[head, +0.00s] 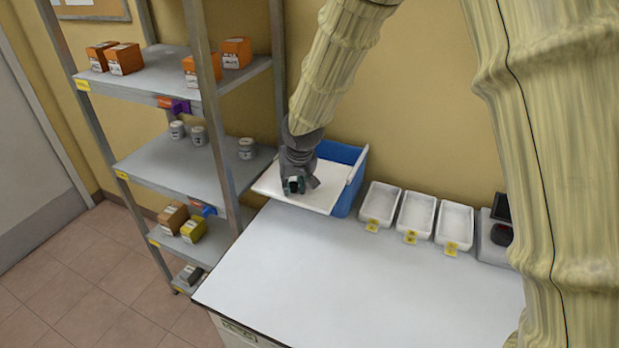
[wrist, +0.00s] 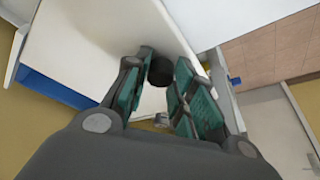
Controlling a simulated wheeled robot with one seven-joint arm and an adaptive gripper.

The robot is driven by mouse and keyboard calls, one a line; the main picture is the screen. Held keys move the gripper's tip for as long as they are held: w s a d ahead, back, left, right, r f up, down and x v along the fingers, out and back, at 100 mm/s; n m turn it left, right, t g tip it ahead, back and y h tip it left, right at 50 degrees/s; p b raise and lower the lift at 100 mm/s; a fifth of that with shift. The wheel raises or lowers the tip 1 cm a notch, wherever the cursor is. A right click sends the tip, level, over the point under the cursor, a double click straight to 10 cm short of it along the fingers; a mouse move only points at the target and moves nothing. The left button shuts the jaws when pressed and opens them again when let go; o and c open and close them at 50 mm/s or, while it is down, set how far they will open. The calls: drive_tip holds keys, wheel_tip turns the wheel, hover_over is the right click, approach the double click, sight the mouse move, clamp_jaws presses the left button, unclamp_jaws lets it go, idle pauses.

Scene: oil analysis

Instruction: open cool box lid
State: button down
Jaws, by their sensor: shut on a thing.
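The cool box (head: 350,202) is blue and stands at the back left of the white bench. Its white lid (head: 271,184) reaches out to the left of the blue body; blue shows behind it and at its right. In the wrist view, the lid (wrist: 85,38) fills the upper left, with a blue strip of the box (wrist: 50,88) along its edge. My gripper (head: 300,185) is over the lid. In the wrist view, its teal-padded fingers (wrist: 157,92) are closed about a dark round knob (wrist: 160,70) on the lid. The exact contact is partly hidden.
Three white trays (head: 416,215) with yellow labels stand right of the cool box. A dark-topped device (head: 500,233) is beyond them. A grey shelf unit (head: 165,165) with boxes and jars stands close on the left. The bench front (head: 330,280) is clear.

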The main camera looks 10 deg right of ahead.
drive_tip(key=shift+s+a, duration=0.4)
drive_tip(key=shift+s, duration=0.25)
drive_tip(key=c, duration=1.2)
unclamp_jaws()
drive_tip(key=shift+r, duration=0.1)
drive_tip(key=v, duration=1.2)
